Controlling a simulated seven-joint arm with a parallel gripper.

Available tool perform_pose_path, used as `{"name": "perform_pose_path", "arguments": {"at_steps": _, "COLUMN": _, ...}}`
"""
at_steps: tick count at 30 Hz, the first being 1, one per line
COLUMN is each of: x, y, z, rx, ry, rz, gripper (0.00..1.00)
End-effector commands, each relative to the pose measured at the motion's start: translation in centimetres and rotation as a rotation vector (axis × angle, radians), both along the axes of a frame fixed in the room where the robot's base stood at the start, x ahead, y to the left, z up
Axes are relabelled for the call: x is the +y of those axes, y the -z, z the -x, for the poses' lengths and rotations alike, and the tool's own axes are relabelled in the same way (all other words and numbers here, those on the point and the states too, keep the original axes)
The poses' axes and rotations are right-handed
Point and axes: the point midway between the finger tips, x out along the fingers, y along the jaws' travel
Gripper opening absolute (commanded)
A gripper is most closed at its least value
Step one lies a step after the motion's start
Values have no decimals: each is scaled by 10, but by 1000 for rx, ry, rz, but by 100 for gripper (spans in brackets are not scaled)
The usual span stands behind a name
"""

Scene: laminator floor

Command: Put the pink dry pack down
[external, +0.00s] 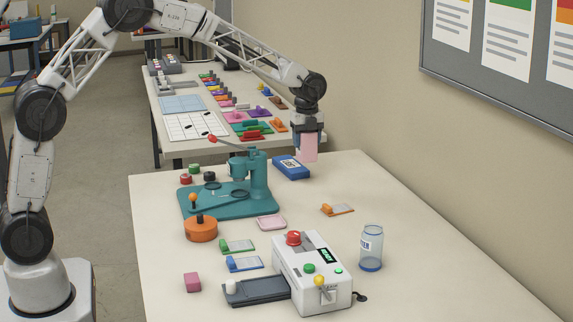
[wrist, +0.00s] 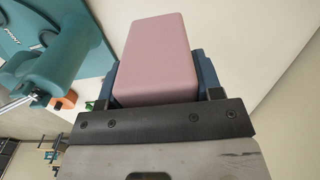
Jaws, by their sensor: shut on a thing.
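The pink dry pack (external: 308,149) hangs upright in my gripper (external: 306,138) above the far part of the near table. In the wrist view the pack (wrist: 158,52) fills the space in front of my gripper (wrist: 160,88), which is shut on it. Dark blue shows at both sides of the pack there; I cannot tell what it belongs to. In the external view a blue box with a white label (external: 291,168) lies just left of and below the pack; the pack appears to be above the table surface.
A teal press (external: 258,178) stands left of my gripper. A white laminator (external: 311,272), a clear jar (external: 371,248), a small pink tray (external: 271,222) and a magenta block (external: 192,282) are nearer. The table's right far area is bare. Another crowded table (external: 170,147) stands behind.

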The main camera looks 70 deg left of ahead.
Motion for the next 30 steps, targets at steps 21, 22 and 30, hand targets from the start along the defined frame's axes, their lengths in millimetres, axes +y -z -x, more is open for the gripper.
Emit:
{"name": "perform_pose_path", "arguments": {"at_steps": 21, "x": 0, "y": 50, "z": 0, "rx": -1, "ry": 0, "rz": 0, "gripper": 30}}
{"name": "perform_pose_path", "arguments": {"at_steps": 22, "x": 0, "y": 50, "z": 0, "rx": -1, "ry": 0, "rz": 0, "gripper": 30}}
{"name": "perform_pose_path", "arguments": {"at_steps": 30, "x": 0, "y": 54, "z": 0, "rx": 0, "ry": 0, "rz": 0, "gripper": 30}}
